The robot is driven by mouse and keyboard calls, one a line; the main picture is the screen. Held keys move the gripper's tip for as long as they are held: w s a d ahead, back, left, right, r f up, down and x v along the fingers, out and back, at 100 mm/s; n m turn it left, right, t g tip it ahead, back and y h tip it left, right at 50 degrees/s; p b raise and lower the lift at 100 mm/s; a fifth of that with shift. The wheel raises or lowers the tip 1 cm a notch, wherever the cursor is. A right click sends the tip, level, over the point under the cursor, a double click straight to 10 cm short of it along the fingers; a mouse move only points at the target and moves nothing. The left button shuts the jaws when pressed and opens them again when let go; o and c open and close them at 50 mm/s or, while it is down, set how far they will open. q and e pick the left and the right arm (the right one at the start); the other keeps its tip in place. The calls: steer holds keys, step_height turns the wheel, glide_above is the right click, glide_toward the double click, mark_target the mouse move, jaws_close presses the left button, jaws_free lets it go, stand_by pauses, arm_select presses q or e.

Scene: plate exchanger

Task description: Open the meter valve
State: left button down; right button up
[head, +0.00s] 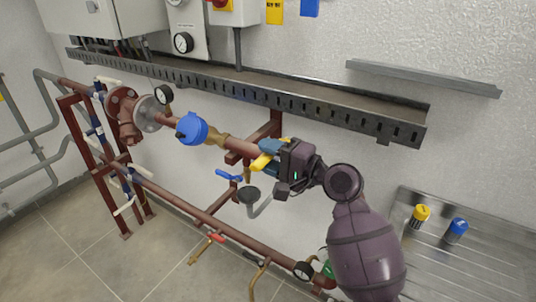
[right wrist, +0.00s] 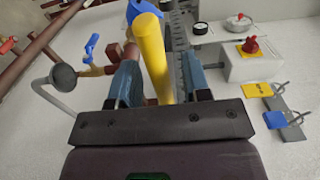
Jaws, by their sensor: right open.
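A pipe carries a blue round meter (head: 192,128) with a brass fitting (head: 217,136) to its right. A yellow valve handle (head: 262,162) shows beside the pipe at my right gripper (head: 268,159). In the right wrist view the yellow handle (right wrist: 152,55) stands between the two fingers of my right gripper (right wrist: 161,85), nearer the left one. The fingers are apart; I cannot tell whether either touches the handle. The valve body is mostly hidden behind my gripper. My left gripper is in neither view.
A slotted cable tray (head: 240,85) runs along the wall above the pipe. A blue lever (head: 229,175) and a dark drain funnel (head: 248,195) are below. A lower pipe (head: 215,225) crosses under them. Yellow (head: 420,213) and blue (head: 457,228) capped items stand on the right bench.

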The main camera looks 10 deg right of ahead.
steer(key=shift+w+a, duration=0.1)
steer(key=c, duration=0.7)
jaws_close()
